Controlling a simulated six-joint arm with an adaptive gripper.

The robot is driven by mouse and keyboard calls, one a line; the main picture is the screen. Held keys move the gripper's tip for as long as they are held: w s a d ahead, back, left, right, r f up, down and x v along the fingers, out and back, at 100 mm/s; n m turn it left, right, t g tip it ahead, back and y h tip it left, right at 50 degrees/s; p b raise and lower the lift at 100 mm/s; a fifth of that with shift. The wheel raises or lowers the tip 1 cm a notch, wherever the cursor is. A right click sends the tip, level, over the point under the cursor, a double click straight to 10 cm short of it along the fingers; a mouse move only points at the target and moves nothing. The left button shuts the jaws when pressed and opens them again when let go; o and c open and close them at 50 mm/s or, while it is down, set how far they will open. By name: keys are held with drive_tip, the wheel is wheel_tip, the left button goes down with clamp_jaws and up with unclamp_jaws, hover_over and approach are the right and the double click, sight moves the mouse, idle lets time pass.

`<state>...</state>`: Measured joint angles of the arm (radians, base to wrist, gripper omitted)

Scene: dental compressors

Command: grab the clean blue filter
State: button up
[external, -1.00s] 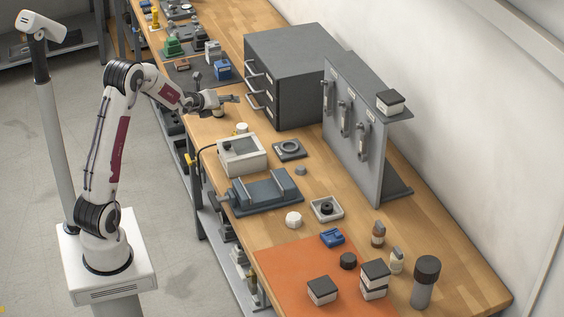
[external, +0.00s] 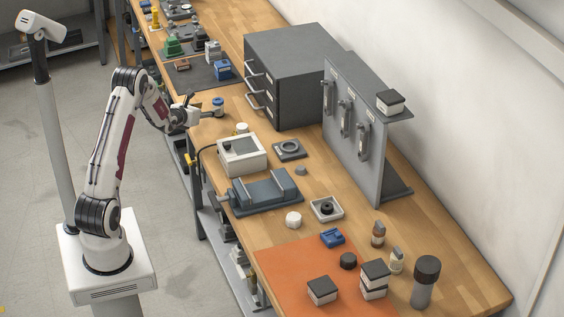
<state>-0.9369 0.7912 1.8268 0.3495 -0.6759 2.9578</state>
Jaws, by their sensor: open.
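My gripper (external: 203,107) is open and empty, just to the left of this piece, low over the bench's edge. A small gap seems to separate the fingers from it. Other blue things are a blue box (external: 222,70) on the grey mat and a blue part (external: 332,237) by the orange mat.
The drawer cabinet (external: 296,75) with protruding handles stands to the right. A white box (external: 242,155) with a cable and a small white cap (external: 241,128) are nearer the camera. Bench between piece and cabinet is clear.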

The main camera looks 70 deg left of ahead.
sight(215, 105)
drive_tip(key=shift+x, duration=1.3)
drive_tip(key=shift+w, duration=0.15)
drive_tip(key=shift+w+a+f, duration=0.15)
drive_tip(key=shift+w+a, duration=0.75)
drive_tip(key=shift+w, duration=0.3)
drive_tip(key=shift+x, duration=1.05)
drive_tip(key=c, duration=1.1)
